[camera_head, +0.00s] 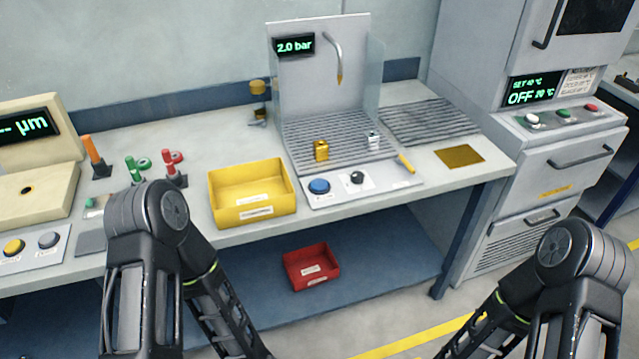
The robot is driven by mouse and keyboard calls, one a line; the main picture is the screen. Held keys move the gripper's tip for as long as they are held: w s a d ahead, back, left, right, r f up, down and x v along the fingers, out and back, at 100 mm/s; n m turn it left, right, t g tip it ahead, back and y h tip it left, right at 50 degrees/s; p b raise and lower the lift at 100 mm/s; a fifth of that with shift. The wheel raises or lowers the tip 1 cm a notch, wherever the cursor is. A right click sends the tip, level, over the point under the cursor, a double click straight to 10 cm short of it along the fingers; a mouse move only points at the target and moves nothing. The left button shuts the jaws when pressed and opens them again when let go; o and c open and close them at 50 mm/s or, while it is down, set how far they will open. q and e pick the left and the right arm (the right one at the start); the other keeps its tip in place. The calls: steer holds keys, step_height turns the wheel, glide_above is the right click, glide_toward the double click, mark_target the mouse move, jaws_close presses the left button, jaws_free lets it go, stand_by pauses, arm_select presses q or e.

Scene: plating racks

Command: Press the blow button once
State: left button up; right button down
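A round blue button (319,186) sits on the light front panel (340,200) of the blow station, left of a black knob (357,178). The label below it is too small to read. The station has a curved nozzle (334,50) with a brass tip and a display (294,45) showing 2.0 bar. Nothing touches the blue button. My two arms show at the lower left and lower right, in front of the bench. Both grippers are outside the picture.
A yellow bin (252,193) stands left of the panel. A gold part (321,150) and a silver part (373,141) stand on the ribbed tray. A yellow-handled tool (406,163) lies at right. A red bin (311,266) is on the lower shelf. A cabinet (540,180) stands right.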

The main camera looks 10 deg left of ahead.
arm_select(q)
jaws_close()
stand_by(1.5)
